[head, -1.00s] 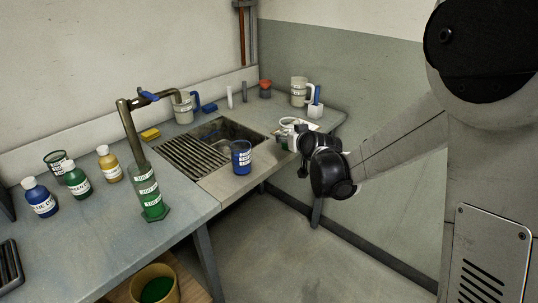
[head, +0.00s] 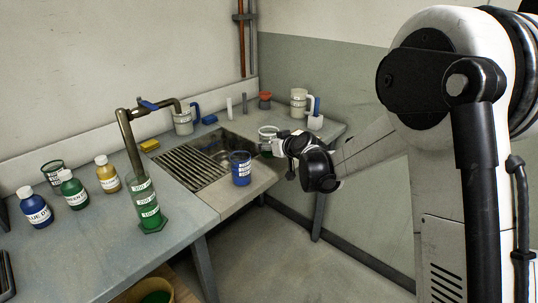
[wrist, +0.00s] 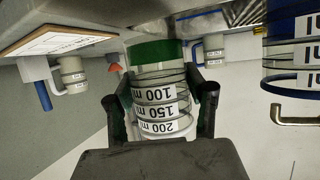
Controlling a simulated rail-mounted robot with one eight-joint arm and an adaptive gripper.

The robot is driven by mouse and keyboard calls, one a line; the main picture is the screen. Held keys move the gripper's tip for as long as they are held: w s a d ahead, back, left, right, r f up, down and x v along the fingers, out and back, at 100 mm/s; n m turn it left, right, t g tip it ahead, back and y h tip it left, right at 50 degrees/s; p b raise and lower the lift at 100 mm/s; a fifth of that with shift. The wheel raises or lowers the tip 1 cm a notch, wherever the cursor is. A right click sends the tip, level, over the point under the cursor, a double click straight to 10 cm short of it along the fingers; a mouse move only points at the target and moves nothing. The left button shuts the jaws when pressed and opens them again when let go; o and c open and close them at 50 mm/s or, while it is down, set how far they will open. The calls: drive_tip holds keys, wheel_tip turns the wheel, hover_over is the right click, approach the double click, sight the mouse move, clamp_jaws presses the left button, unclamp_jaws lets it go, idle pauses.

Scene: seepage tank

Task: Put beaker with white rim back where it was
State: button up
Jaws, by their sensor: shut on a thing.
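The beaker with white rim (wrist: 158,92) is clear glass with volume labels and green liquid. In the wrist view it appears upside down between my gripper's fingers (wrist: 163,98). My gripper (head: 276,146) is shut on it, and in the head view the beaker (head: 266,134) is at the sink's right end, partly hidden by the gripper. Whether its base touches the bench I cannot tell. A blue-filled beaker (head: 241,170) stands on the sink's front ledge, left of my gripper; it also shows at the right of the wrist view (wrist: 290,80).
The sink (head: 215,146) has a drain grid at its left. A green-filled cylinder (head: 147,208), dye bottles (head: 72,189) and a tap (head: 130,140) stand left. A white jug (head: 298,101) and a brush holder (head: 315,122) stand at the right end. A labelled white board (wrist: 55,40) shows in the wrist view.

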sight(269, 152)
drive_tip(key=shift+f, duration=1.85)
drive_tip(key=shift+b, duration=0.35)
drive_tip(key=o, duration=1.3)
drive_tip(key=shift+f, duration=0.1)
drive_tip(key=shift+o, duration=0.2)
drive_tip(key=shift+r, duration=0.2)
drive_tip(key=s+d+r+m+g+h, duration=0.1)
drive_tip(key=s+d+r, duration=0.35)
drive_tip(key=s, duration=0.45)
drive_tip(key=s+d+r+m+h+p, duration=0.1)
drive_tip(key=s+d+r, duration=0.2)
drive_tip(key=s+d, duration=0.35)
drive_tip(key=s+d+r+m+g+h, duration=0.1)
drive_tip(key=s+d+r, duration=0.25)
drive_tip(key=s, duration=0.75)
drive_tip(key=s+d+f+m+g+h, duration=0.1)
drive_tip(key=s+d, duration=0.3)
drive_tip(key=s, duration=0.6)
drive_tip(key=s+d+m+g+h, duration=0.1)
drive_tip(key=s+d, duration=0.4)
drive_tip(key=s, duration=0.5)
drive_tip(key=shift+s+d+f+m+h, duration=0.15)
drive_tip(key=shift+d+f+m+h, duration=0.2)
drive_tip(key=shift+m+h, duration=0.6)
